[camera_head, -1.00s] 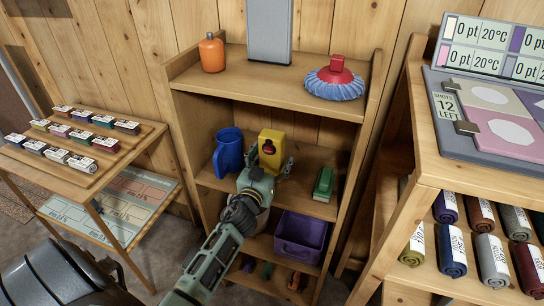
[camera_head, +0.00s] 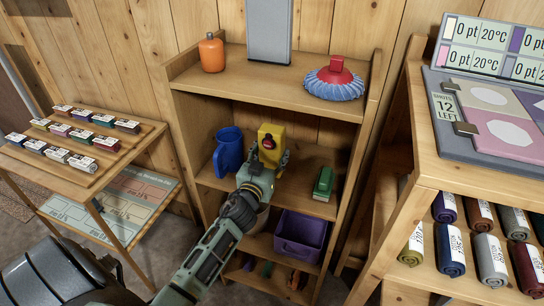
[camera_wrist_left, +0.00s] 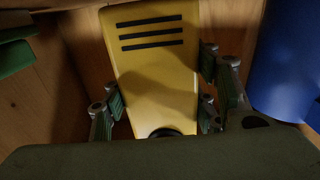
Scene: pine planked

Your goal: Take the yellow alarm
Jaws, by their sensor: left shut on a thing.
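The yellow alarm (camera_head: 271,136) is at the middle shelf of the wooden shelf unit, with a red part on its front. My left gripper (camera_head: 265,163) is in front of it and covers its lower part. In the left wrist view the alarm (camera_wrist_left: 155,70) shows as a yellow body with three dark slots, between the two fingers of my left gripper (camera_wrist_left: 165,110), which is shut on it. Whether its base touches the shelf is hidden. My right gripper is in neither view.
On the same shelf (camera_head: 222,179) a blue jug (camera_head: 228,152) stands close to the left and a green brush-like block (camera_head: 324,184) to the right. A purple bin (camera_head: 299,236) is below.

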